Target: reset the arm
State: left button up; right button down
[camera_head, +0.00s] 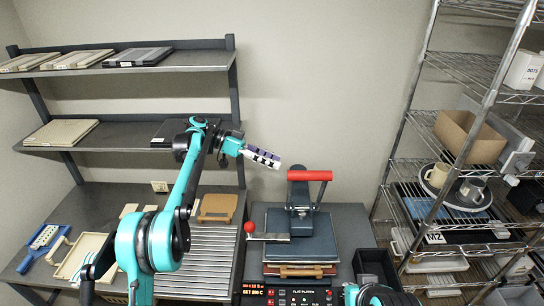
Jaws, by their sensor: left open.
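My left arm, teal and black, rises from the lower left. Its left gripper (264,157) is raised in front of the back wall, pointing right, above and left of the heat press. The gripper is open and nothing shows between its fingers. It is apart from the press and the shelves. Of my right arm only a teal part shows at the bottom edge, and its gripper is out of the picture.
The heat press (302,240) with its red handle (309,175) stands on the table, right of a ribbed metal tray (208,259). A dark shelf rack (110,135) stands behind my left arm. A wire rack with mugs (437,175) and a cardboard box (468,136) stands right.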

pick_arm(q)
jog(key=s+a+f+n+t+y+b, duration=0.3)
jog(key=s+a+f+n+y+b, duration=0.1)
jog(key=s+f, duration=0.5)
jog(key=s+a+f+n+t+y+b, duration=0.3)
jog(key=s+a+f+n+y+b, duration=0.2)
jog(key=s+f, duration=0.5)
jog(key=s+a+f+n+t+y+b, duration=0.3)
jog(key=s+a+f+n+b, duration=0.3)
jog(key=s+f, duration=0.4)
jog(key=s+a+y+b, duration=0.1)
jog(key=s, duration=0.4)
jog(key=shift+s+y+b, duration=0.3)
jog(key=shift+b, duration=0.1)
